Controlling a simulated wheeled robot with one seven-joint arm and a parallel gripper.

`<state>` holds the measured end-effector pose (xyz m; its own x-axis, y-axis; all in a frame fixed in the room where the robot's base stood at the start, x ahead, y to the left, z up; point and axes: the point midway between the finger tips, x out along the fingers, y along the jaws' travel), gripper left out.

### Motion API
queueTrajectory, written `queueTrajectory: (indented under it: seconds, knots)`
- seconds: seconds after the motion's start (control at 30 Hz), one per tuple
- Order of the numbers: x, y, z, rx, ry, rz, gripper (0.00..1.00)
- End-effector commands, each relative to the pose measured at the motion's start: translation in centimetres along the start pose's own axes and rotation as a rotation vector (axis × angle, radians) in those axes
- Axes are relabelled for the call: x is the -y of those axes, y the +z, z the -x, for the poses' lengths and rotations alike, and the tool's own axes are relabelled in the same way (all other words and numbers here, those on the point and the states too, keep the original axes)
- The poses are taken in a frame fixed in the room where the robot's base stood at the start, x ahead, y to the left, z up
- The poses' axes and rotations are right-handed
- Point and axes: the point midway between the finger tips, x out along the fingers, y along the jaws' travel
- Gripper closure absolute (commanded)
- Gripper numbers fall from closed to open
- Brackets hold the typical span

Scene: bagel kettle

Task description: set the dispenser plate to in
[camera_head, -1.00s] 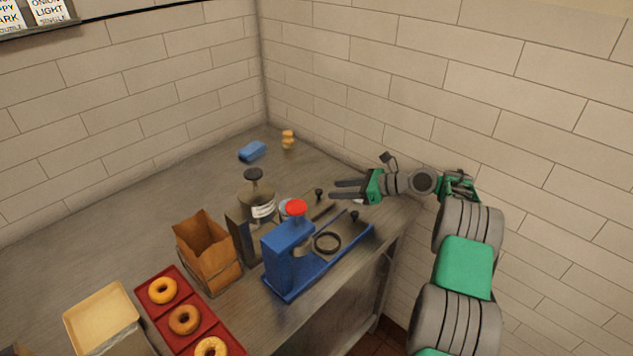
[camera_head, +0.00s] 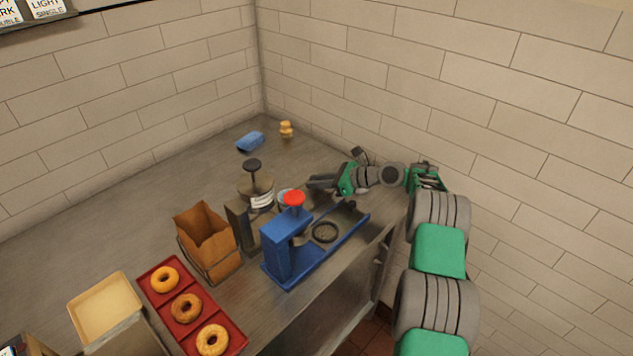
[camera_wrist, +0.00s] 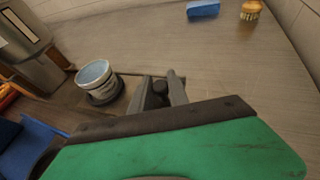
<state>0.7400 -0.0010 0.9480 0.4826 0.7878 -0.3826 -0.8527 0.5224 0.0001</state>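The grey dispenser (camera_head: 257,188) has a black top handle and a white label. Its flat plate (camera_wrist: 125,84) sticks out to the right in the wrist view, carrying a small cup (camera_wrist: 95,78) over a dark ring. A dark knob (camera_wrist: 160,87) stands at the plate's outer end. My gripper (camera_wrist: 161,84) has its two fingers on either side of this knob; I cannot tell whether they press on it. In the head view my gripper (camera_head: 318,182) is low behind the blue dispenser (camera_head: 285,248), which has a red top and its own extended plate with a ring (camera_head: 325,232).
A paper bag (camera_head: 208,242) and a red tray (camera_head: 212,312) with bagels stand left of the dispensers. A blue sponge (camera_head: 250,141) and a small brush (camera_head: 286,129) lie far back.

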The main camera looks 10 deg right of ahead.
Motion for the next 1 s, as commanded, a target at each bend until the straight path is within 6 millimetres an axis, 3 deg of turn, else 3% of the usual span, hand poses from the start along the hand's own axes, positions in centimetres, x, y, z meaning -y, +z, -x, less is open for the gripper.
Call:
queueTrajectory:
  seconds: [0.23, 1.0]
  knots:
    - [0.03, -0.01, 0.04, 0.000, -0.001, 0.000, 1.00]
    - [0.05, -0.01, 0.07, 0.000, -0.001, 0.000, 1.00]
